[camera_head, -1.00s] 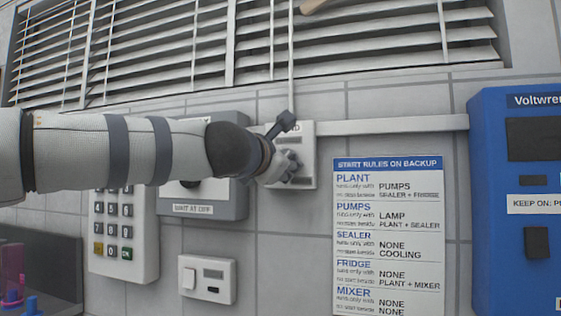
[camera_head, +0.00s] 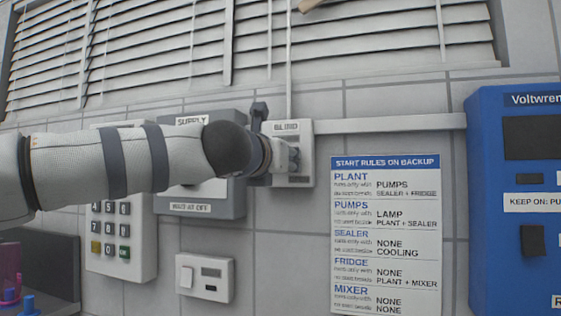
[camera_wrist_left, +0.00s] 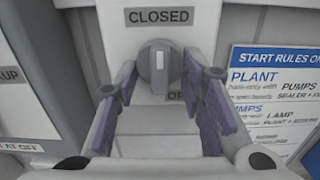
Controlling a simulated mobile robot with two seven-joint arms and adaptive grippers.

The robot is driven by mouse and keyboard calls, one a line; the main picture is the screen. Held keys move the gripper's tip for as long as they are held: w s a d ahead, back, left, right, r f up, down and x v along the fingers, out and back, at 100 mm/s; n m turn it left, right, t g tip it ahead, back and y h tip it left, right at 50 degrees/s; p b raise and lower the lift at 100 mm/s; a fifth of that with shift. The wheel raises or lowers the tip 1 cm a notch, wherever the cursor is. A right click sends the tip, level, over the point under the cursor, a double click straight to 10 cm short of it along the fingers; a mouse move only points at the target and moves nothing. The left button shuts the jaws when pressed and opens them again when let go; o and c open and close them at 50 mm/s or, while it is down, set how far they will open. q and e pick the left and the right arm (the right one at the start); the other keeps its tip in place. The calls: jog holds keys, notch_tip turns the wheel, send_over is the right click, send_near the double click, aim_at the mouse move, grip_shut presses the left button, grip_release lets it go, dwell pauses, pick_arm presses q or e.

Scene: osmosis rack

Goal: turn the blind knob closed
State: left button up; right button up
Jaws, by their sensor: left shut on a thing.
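The blind knob (camera_wrist_left: 160,66) is a grey round knob with a white mark on its bar, on a pale wall plate. In the left wrist view its mark points up towards the CLOSED label (camera_wrist_left: 159,16); the lower label is partly hidden. My left gripper (camera_head: 289,159) reaches the BLIND plate (camera_head: 304,135) from the left and is shut on the knob, one finger on each side. In the head view the gripper mostly hides the knob. The blind (camera_head: 165,55) hangs above, with gaps between its slats. My right gripper is not in view.
A grey SUPPLY box (camera_head: 215,205) is left of the plate, partly behind my arm. A keypad (camera_head: 140,262) and a small switch plate (camera_head: 206,290) are lower left. A rules sheet (camera_head: 386,235) and a blue cabinet (camera_head: 485,250) are to the right.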

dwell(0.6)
pick_arm(q)
jog(key=o, duration=1.1)
jog(key=shift+s, duration=0.1)
jog(key=v, duration=1.2)
